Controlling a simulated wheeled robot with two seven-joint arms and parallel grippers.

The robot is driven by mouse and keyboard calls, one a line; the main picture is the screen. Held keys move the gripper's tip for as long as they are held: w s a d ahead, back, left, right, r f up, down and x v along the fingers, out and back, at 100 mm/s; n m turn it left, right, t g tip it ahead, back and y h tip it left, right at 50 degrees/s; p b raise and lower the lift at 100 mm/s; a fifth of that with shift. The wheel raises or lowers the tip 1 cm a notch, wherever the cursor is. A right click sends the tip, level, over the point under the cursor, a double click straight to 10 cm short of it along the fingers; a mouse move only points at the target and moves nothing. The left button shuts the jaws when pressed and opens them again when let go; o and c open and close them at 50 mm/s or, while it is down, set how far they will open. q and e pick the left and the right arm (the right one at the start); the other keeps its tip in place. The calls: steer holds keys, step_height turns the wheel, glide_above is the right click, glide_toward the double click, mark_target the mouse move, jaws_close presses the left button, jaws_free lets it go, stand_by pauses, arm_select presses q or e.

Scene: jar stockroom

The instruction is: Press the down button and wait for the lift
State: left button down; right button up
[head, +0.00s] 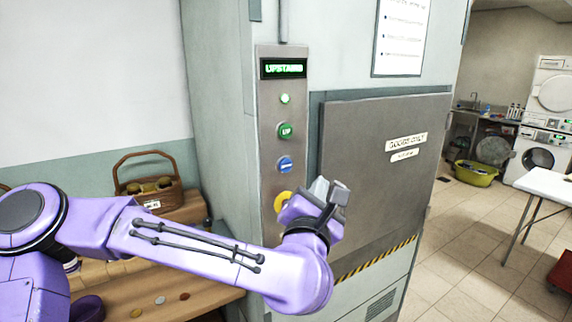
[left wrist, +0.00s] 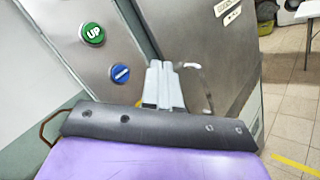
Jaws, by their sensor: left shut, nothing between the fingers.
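The steel control panel (head: 268,150) on the lift housing has a lit green display (head: 283,68) that seems to read UPSTAIRS, and a lit green lamp (head: 285,99). Below are a green UP button (head: 286,131) and a blue button (head: 285,164); its label is too small to read. In the left wrist view the UP button (left wrist: 92,33) and blue button (left wrist: 120,73) lie left of the fingers. My left gripper (head: 337,189) is shut and empty, below and right of the blue button, apart from it. The lift door (head: 365,160), marked GOODS ONLY, is closed.
A yellow round part (head: 281,202) low on the panel is partly hidden by my gripper. A wooden bench (head: 190,300) with a basket (head: 150,185) stands left.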

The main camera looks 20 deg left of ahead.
mark_target(286, 165)
arm_select(q)
steer(key=shift+w+a+f+p, duration=0.1)
steer(key=shift+w+a+p, duration=0.2)
steer(key=shift+w+a, duration=0.75)
steer(key=shift+w+a+r+p, duration=0.1)
steer(key=shift+w+a+p, duration=0.25)
steer(key=shift+w+a, duration=0.7)
steer(key=shift+w+a+f+p, duration=0.1)
steer(key=shift+w+a+p, duration=0.2)
steer(key=shift+w+a, duration=0.7)
steer(key=shift+s+a, duration=0.35)
steer(key=shift+s, duration=0.05)
steer(key=shift+w+a, duration=0.2)
steer(key=shift+a, duration=0.15)
